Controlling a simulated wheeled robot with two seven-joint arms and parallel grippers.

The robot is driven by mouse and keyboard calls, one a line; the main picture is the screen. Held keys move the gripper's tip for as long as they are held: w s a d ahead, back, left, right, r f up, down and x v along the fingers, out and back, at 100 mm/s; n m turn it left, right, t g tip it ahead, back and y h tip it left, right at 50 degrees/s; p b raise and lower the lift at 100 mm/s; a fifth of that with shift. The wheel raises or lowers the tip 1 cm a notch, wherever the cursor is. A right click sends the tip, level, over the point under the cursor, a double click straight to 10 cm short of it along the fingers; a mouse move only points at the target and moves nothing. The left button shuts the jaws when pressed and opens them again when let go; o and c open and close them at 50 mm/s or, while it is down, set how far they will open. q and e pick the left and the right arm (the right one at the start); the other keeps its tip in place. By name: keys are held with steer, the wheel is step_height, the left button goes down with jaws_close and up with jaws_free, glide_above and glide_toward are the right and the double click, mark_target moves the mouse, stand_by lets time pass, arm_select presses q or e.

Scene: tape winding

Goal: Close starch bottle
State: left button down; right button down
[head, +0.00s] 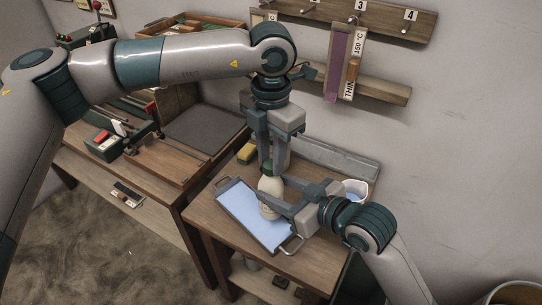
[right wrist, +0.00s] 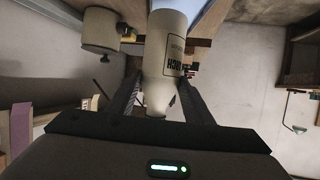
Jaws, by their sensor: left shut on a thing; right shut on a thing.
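The white starch bottle (head: 268,186) stands upright over the blue tray (head: 240,202) in the head view. Its dark lettering shows in the right wrist view, where the bottle (right wrist: 166,45) lies between my right fingers. My right gripper (head: 272,197) reaches in from the right and is shut on the bottle's body. My left gripper (head: 267,166) points straight down from above, shut on the green cap (head: 267,170) at the bottle's top. The fingers partly hide the cap, so I cannot tell how it sits on the neck.
A white container with blue contents (head: 355,189) stands right of the grippers. A yellow block (head: 246,152) lies behind the tray. A grey ledge (head: 335,161) runs along the wall. A second bench with a dark mat (head: 205,128) and tools stands at left.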

arm_select(q)
steer(key=m, duration=1.3)
steer(key=c, duration=1.4)
jaws_free()
steer(key=shift+r, duration=2.25)
steer(key=shift+c, duration=0.4)
steer(key=n, duration=0.2)
steer(key=r+n, duration=0.1)
steer(key=n, duration=0.2)
steer(key=shift+r+n, duration=0.4)
steer(key=n, duration=0.2)
steer(key=r+n, duration=0.1)
steer(key=n, duration=0.3)
steer(key=shift+r, duration=0.35)
